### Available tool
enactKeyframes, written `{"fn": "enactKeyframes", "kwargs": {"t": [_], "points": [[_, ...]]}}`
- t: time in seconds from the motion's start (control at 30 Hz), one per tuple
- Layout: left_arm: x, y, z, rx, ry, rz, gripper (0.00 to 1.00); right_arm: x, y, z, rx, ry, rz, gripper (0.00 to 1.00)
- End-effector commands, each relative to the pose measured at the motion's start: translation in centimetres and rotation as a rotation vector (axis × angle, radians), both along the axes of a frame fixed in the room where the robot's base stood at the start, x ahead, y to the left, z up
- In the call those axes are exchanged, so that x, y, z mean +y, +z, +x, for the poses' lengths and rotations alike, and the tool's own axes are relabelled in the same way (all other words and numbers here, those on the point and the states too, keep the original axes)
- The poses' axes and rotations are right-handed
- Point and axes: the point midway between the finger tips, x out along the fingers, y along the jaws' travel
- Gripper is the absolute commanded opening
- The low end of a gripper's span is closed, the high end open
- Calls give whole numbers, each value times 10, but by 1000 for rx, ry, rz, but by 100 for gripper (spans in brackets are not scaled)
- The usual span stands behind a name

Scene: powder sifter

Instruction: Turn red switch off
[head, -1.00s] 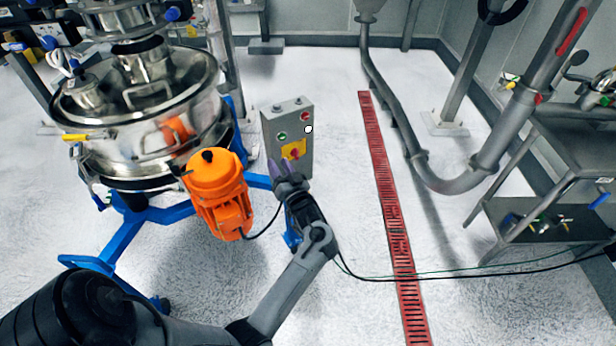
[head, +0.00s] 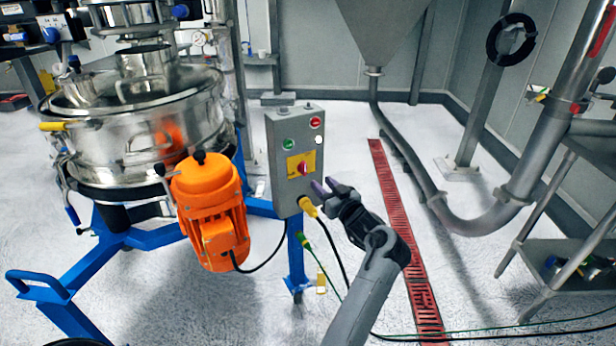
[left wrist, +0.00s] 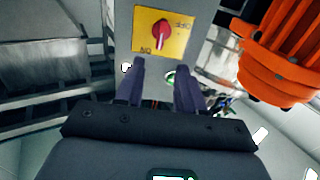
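The red switch (head: 303,168) is a rotary knob on a yellow plate (head: 293,160), on the front of a grey control box (head: 284,203). In the left wrist view the red switch (left wrist: 161,33) shows close up, with ON and OFF lettering upside down on the yellow plate (left wrist: 178,43). My left gripper (head: 324,185) is at the box's lower right in the head view, apart from the switch. In the left wrist view its two purple fingers (left wrist: 161,66) are spread, with nothing between them and the switch beyond their tips. My right gripper is not in view.
A green button (head: 289,145) and a red button (head: 315,123) sit above the switch. A yellow cable plug (head: 308,207) is under the box, close to my gripper. An orange motor (head: 208,210) and steel sifter (head: 140,125) stand left.

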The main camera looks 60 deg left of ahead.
Motion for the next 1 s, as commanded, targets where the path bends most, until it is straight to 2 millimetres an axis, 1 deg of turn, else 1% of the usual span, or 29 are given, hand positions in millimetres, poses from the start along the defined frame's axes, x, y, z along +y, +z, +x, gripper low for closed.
{"fn": "enactKeyframes", "kwargs": {"t": [0.3,0.5,0.6,0.7,1.0], "points": [[51,-3,3,1,2,2,38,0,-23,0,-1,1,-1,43],[78,-3,5,1,1,1,38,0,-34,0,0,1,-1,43],[88,-1,5,0,1,2,38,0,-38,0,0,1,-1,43],[93,-1,6,1,0,2,38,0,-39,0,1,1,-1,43],[97,0,6,1,0,1,38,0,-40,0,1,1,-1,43]]}}
